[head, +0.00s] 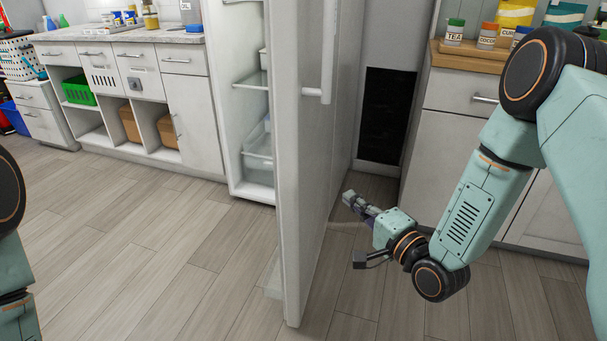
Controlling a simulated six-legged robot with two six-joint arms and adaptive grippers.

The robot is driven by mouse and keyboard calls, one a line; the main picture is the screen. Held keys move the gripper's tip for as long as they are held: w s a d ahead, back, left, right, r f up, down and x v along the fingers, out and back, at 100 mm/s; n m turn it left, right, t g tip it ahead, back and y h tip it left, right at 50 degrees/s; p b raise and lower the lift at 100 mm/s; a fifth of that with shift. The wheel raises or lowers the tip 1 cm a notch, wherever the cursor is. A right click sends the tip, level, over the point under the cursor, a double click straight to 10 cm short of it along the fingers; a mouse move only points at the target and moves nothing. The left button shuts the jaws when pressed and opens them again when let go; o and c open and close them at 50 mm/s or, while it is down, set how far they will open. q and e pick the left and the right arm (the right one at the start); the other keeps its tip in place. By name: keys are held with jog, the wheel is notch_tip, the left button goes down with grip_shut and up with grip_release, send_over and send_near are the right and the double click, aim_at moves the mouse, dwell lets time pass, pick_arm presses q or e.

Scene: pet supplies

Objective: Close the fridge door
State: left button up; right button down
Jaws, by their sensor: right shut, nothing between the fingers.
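The white fridge door (306,190) stands wide open in the middle of the head view, its edge toward me. A vertical white handle (328,60) is on its right face. Left of the door, the fridge interior (257,100) shows shelves and a clear drawer. My right gripper (350,198) is on the right side of the door, low down, shut and empty. It is close to the door's outer face; I cannot tell whether it touches. My left arm shows only partly at the left edge, and its gripper is out of view.
White cabinets with a counter (160,35) stand at the back left, with a green basket (78,91) in a cubby. More cabinets with jars (455,30) on top stand at the right. The wooden floor (140,240) left of the door is clear.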

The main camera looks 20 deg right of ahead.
jog(key=m, duration=0.1)
jog(key=b, duration=0.4)
send_near(302, 167)
jog(key=w+d, duration=0.2)
jog(key=w, duration=0.1)
jog(key=w+a, duration=0.2)
jog(key=shift+a+b, duration=0.3)
jog(key=shift+b, duration=0.1)
jog(key=shift+w+a+r, duration=0.1)
jog(key=shift+w+a, duration=0.2)
jog(key=shift+a, duration=0.2)
jog(key=shift+a, duration=0.15)
